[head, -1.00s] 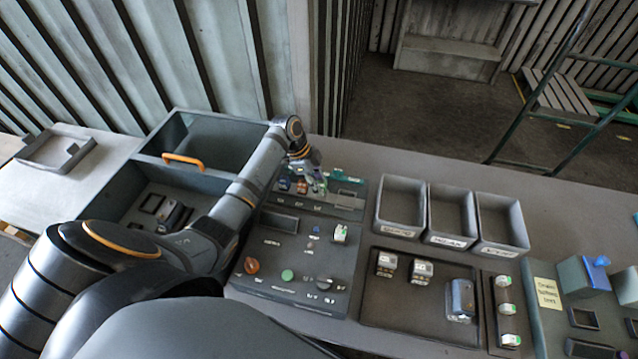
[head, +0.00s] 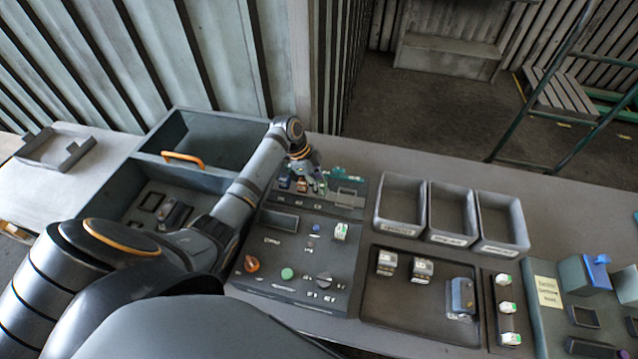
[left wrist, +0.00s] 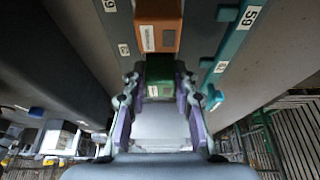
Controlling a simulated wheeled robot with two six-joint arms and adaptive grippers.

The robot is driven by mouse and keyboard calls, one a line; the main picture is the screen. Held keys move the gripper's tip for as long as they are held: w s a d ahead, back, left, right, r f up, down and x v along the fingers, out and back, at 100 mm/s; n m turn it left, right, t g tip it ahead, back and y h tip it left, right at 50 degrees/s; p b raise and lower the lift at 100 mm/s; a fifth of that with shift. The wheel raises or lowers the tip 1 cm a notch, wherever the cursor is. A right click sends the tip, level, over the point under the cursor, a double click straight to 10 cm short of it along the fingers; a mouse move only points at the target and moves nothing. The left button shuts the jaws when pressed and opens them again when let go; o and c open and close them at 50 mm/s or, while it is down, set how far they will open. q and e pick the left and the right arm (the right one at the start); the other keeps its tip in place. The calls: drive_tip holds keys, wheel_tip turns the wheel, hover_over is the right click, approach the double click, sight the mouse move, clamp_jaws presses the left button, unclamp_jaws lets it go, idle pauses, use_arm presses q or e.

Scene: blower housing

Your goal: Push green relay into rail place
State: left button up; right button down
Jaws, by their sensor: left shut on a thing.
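The green relay (left wrist: 160,76) is between the two fingers of my left gripper (left wrist: 160,100) in the left wrist view. The gripper is shut on it. The relay is in line with an orange relay (left wrist: 158,28) on the rail side of the panel. In the head view my left gripper (head: 314,181) is at the rail (head: 345,202) at the back of the dark panel, beside the orange relay (head: 302,186). The fingers cover part of the green relay, and I cannot tell how deep it sits. My right gripper is not in view.
Knobs and buttons stand on the control panel (head: 300,262) in front of the rail. Three grey bins (head: 452,213) stand to the right, behind a dark tray (head: 410,312) holding parts. A teal strip with numbered labels (left wrist: 235,40) runs close beside the relay.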

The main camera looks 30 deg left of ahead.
use_arm(q)
drive_tip(key=shift+f, duration=0.4)
drive_tip(key=o, duration=1)
drive_tip(key=v, duration=1.2)
